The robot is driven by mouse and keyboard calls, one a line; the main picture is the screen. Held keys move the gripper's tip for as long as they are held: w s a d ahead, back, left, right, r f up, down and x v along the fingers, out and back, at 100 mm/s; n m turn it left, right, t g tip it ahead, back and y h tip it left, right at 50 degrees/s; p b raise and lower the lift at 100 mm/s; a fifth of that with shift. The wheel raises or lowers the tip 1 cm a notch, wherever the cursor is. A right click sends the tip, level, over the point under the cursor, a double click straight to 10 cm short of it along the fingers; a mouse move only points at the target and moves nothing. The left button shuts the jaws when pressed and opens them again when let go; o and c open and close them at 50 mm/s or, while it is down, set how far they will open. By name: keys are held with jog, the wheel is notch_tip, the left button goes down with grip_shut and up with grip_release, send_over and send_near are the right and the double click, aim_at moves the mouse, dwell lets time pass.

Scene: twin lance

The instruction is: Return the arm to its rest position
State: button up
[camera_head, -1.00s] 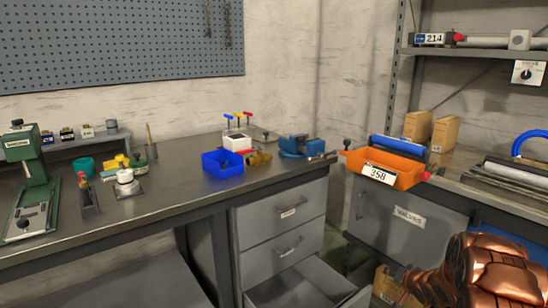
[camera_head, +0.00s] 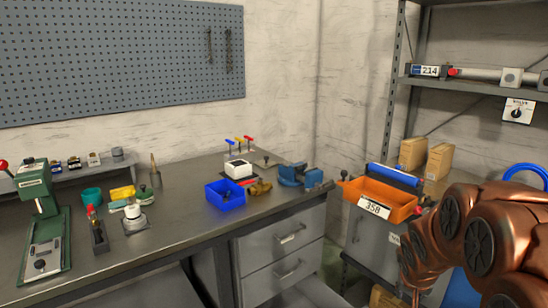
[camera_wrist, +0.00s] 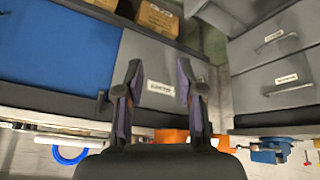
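My copper-coloured arm (camera_head: 470,240) fills the lower right of the head view, bent, with its lower end dropping out of the frame. My gripper (camera_wrist: 158,68) shows in the wrist view as two dark fingers standing well apart, with nothing seen between them. Behind the fingers is a grey labelled cabinet front. In the head view the gripper itself cannot be made out clearly.
An orange bin labelled 358 (camera_head: 384,200) stands beside my arm, and shelving (camera_head: 480,87) rises behind. The workbench (camera_head: 170,230) at left holds a green press (camera_head: 42,215), a blue bin (camera_head: 225,194) and a blue vise (camera_head: 298,175). Drawers (camera_head: 285,238) are beneath.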

jog(key=s+a+r+n+g+y+p, duration=0.1)
jog(key=s+a+r, duration=0.4)
jog(key=s, duration=0.6)
jog(key=s+a+r+n+g+y+p, duration=0.1)
jog(key=s+a+r+g+p, duration=0.2)
jog(key=s, duration=0.8)
jog(key=s+a+r+n+g+y+p, duration=0.1)
jog(key=s+a+r+n+g+p, duration=0.1)
jog(key=s+a+r+p, duration=0.4)
jog(key=s+a+r, duration=0.2)
jog(key=s, duration=0.3)
jog(key=shift+r, duration=0.15)
